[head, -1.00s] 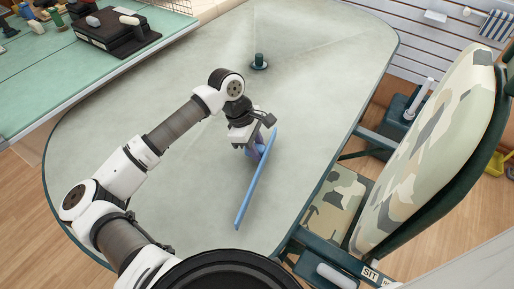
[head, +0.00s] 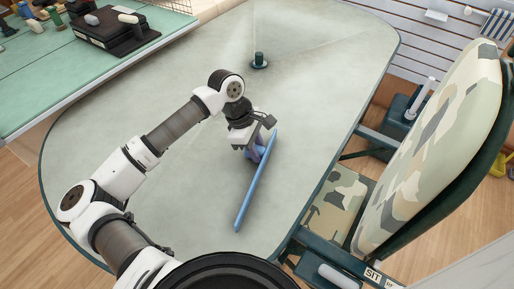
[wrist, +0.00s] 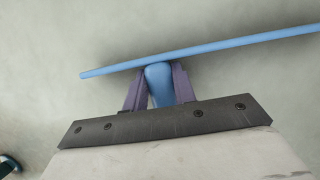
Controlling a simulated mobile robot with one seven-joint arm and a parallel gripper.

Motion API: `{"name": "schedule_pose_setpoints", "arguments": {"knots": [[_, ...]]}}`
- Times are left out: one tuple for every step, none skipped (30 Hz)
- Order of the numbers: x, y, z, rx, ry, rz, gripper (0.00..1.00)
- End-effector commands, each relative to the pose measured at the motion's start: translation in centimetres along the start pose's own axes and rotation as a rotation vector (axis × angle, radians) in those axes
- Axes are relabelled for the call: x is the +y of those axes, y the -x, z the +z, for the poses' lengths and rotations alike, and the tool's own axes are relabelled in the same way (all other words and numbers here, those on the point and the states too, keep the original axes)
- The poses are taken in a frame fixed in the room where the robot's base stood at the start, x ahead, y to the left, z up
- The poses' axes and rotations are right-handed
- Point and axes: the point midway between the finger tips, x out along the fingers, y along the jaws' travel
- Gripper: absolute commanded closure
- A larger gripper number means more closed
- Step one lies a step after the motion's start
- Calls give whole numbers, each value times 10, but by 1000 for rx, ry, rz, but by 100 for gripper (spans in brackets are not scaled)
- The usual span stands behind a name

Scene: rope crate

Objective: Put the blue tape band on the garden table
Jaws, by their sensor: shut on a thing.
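The blue tape band (head: 255,187) shows as a long, thin, straight blue strip over the pale grey-green garden table (head: 170,75). In the wrist view the strip (wrist: 235,45) runs across the picture just beyond my fingertips, and a rounded blue part of it sits between the fingers. My gripper (head: 257,152) has purple fingers and points down at the table; in the wrist view (wrist: 160,75) it is shut on that blue part. The strip is low over the tabletop; I cannot tell whether it touches it.
A camouflage-patterned chair (head: 440,140) stands close against the right edge. A green-topped table (head: 60,70) with a black case (head: 113,30) is at the upper left. Most of the garden table is bare.

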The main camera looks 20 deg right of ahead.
Motion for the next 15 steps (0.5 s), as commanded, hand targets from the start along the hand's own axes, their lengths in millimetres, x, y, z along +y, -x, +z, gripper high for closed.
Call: {"name": "schedule_pose_setpoints", "arguments": {"knots": [[0,-1,0,0,0,0,100],[0,-2,-1,0,0,0,100],[0,-2,-1,0,0,0,100],[0,-2,-1,0,0,0,100],[0,-3,-1,0,0,0,100],[0,-3,-1,0,0,0,100],[0,-4,-1,0,0,0,100],[0,-4,-1,0,0,0,100],[0,-4,-2,0,0,0,100],[0,-5,-2,0,0,0,100],[0,-5,-2,0,0,0,100],[0,-6,-2,0,0,0,100],[0,-5,-2,0,0,0,72],[0,-5,-2,0,0,0,68],[0,-5,-2,0,0,0,63]]}}
